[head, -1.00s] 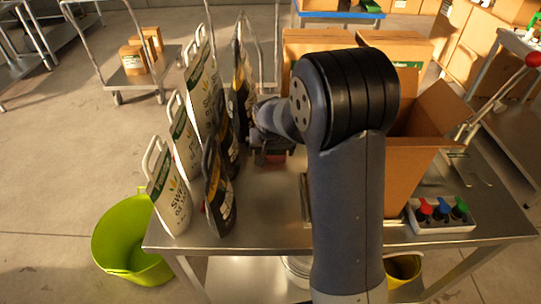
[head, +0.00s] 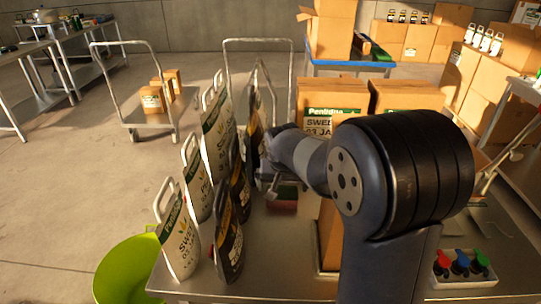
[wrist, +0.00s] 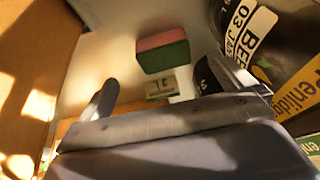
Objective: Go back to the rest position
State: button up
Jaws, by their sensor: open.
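My arm reaches over a metal table (head: 310,290) from the right in the head view. My gripper (head: 268,178) is partly hidden behind my own arm there, close to the standing bags. In the wrist view my gripper (wrist: 155,88) has its two fingers well apart, with nothing held between them. A two-coloured block, pink and green (wrist: 163,52), lies beyond the fingertips; it also shows on the table in the head view (head: 282,198). A small printed label (wrist: 162,86) shows below the block in the wrist view.
White bags (head: 178,235) and black bags (head: 229,245) stand left of the gripper. Cardboard boxes (head: 332,105) stand behind the arm. A green tub (head: 130,270) is on the floor at left, with open floor beyond.

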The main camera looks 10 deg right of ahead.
aim_at(282, 199)
jog(key=x, duration=1.2)
jog(key=shift+f+p, duration=0.2)
jog(key=shift+p, duration=0.1)
jog(key=shift+r, duration=1.25)
